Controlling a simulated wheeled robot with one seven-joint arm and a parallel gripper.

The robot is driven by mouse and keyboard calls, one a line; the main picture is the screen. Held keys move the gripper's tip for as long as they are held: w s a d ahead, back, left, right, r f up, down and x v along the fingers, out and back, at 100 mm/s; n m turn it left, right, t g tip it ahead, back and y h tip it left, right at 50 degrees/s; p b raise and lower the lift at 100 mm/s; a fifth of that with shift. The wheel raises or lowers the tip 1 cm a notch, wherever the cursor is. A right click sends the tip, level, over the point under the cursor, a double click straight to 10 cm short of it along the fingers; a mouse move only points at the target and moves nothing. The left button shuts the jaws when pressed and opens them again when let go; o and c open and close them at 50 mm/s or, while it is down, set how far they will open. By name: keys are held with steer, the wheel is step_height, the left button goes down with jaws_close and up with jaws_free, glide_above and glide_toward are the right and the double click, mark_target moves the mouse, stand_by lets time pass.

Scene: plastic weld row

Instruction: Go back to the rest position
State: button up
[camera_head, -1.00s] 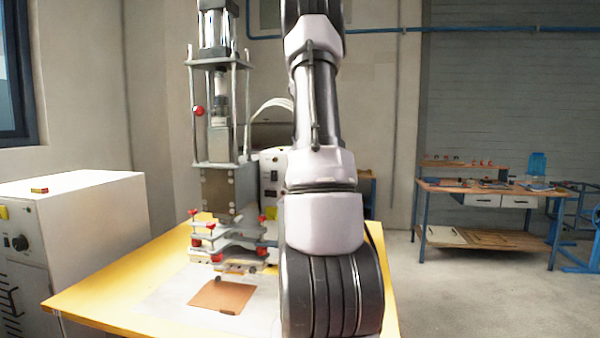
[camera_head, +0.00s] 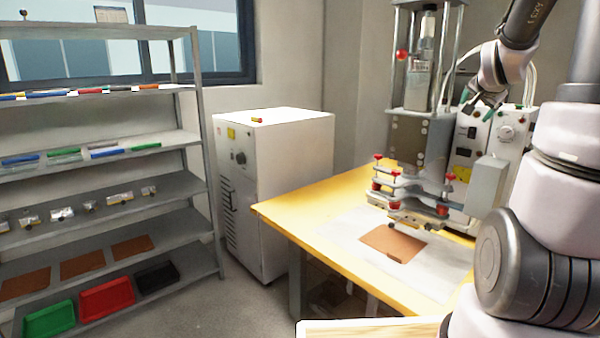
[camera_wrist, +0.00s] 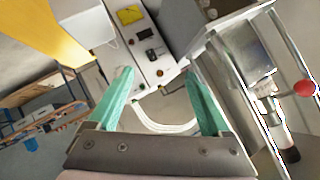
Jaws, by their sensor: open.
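My gripper (camera_head: 481,101) is up at the right in the head view, in front of the white control box and beside the press column. In the wrist view my gripper (camera_wrist: 165,100) shows two green fingers spread apart with nothing held between them. The press (camera_head: 408,140) stands on the yellow table (camera_head: 300,208), with red-knobbed clamps at its lower part. A brown plate (camera_head: 393,243) lies on the pale sheet below the press, well away from my gripper.
A white cabinet (camera_head: 285,190) stands left of the table. A shelf (camera_head: 195,150) with trays, plates and tools is at far left. Floor shows between shelf and cabinet.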

steer(key=s+a+r+n+g+y, duration=0.1)
steer(key=s+a+n+g+y, duration=0.2)
steer(key=s+a, duration=2.1)
steer(key=s+n+y, duration=0.1)
steer(key=n+y, duration=0.2)
steer(key=n, duration=0.2)
steer(key=shift+a+r+g+y, duration=0.3)
steer(key=shift+r+g, duration=0.1)
